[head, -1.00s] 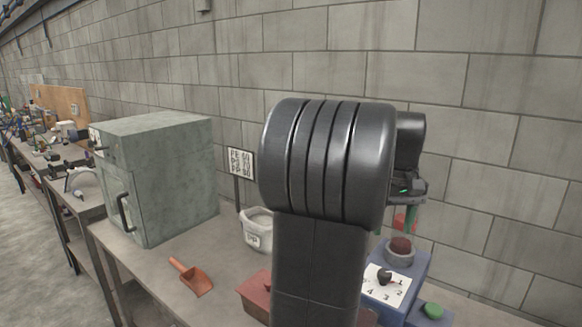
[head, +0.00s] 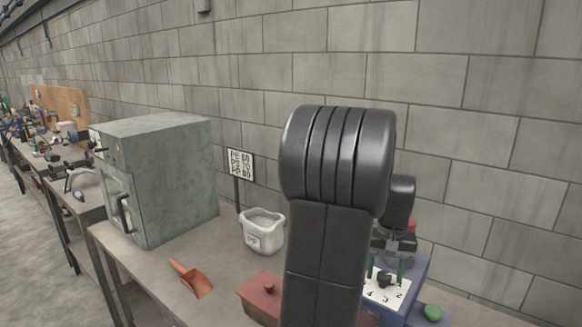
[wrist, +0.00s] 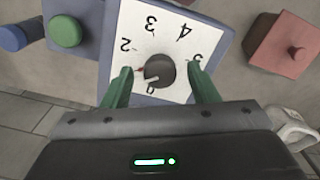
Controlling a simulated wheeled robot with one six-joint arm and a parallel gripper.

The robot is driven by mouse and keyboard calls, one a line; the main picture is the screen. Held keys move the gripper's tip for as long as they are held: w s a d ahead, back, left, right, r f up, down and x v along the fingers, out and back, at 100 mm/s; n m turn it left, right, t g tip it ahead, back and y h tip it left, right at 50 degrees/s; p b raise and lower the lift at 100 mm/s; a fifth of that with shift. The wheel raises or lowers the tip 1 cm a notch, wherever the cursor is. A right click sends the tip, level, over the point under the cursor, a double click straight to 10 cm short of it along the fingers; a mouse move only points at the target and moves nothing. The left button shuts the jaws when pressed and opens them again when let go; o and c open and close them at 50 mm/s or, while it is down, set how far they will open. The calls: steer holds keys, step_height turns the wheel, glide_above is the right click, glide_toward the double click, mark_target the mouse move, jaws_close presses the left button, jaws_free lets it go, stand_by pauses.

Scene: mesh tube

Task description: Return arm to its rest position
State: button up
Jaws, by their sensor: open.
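My gripper (head: 387,268) is open, with its green fingers pointing down over the blue device (head: 418,268) at the right. In the wrist view my gripper (wrist: 160,80) has one finger on each side of a dark round knob (wrist: 160,70), with gaps showing on both sides. The knob sits on a white numbered dial (wrist: 152,28). I cannot tell whether the fingertips are level with the knob or above it. My dark arm fills the middle of the head view and hides part of the device.
A green button (head: 432,312) is at the device's front. Left of it are a red-brown lidded box (head: 262,292), a white tub (head: 262,232), an orange scoop (head: 194,280) and a grey-green oven (head: 165,180). A sign (head: 240,163) stands behind. A block wall backs the bench.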

steer(key=m, duration=0.4)
steer(key=shift+m+b, duration=0.3)
steer(key=shift+b, duration=0.05)
steer(key=m+b, duration=0.1)
steer(key=m, duration=0.3)
steer(key=shift+m, duration=0.3)
steer(key=m+b, duration=0.1)
steer(key=m, duration=0.3)
steer(key=shift+m, duration=0.3)
steer(key=shift+m+b, duration=0.7)
steer(key=shift+m, duration=1.2)
